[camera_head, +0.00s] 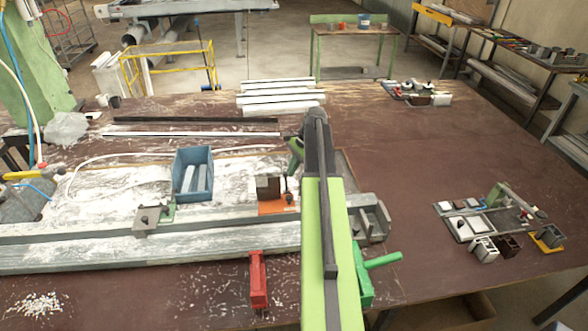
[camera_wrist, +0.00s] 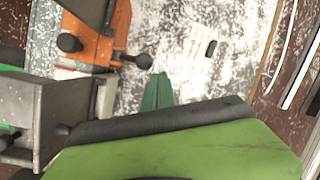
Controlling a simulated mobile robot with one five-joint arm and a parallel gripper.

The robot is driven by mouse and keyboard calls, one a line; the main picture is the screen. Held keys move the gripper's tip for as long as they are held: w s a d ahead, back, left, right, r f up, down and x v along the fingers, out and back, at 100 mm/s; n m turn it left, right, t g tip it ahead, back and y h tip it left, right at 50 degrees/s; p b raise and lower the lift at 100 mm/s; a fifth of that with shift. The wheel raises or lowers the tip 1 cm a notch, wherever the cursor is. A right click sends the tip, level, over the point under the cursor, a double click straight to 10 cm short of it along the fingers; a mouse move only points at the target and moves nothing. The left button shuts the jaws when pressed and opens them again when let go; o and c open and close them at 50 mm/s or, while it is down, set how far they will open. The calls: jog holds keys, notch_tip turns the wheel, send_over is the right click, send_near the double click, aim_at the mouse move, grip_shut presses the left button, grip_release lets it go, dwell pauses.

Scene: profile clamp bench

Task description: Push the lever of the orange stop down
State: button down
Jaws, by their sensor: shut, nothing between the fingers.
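The orange stop (camera_head: 277,207) stands on the rail of the bench near the middle of the head view, with a dark brown block (camera_head: 268,187) on it. In the wrist view the orange stop (camera_wrist: 116,38) is at the upper left. A black-knobbed lever (camera_wrist: 141,61) sticks out from its lower side toward my fingers, and another black knob (camera_wrist: 69,43) shows at its left. My gripper (camera_wrist: 158,77) is shut and empty, its green fingertips just below and right of the lever's knob, apart in the picture. In the head view my gripper (camera_head: 293,170) is just behind and right of the stop.
A blue bin (camera_head: 194,172) with grey pieces stands left of the stop. A grey metal block (camera_wrist: 40,115) is near my gripper. A red clamp (camera_head: 258,280) and a green handle (camera_head: 383,260) are in front.

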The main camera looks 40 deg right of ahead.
dwell(0.8)
jog(key=s+r+p, duration=0.6)
jog(key=r+p, duration=0.2)
jog(key=shift+a, duration=0.15)
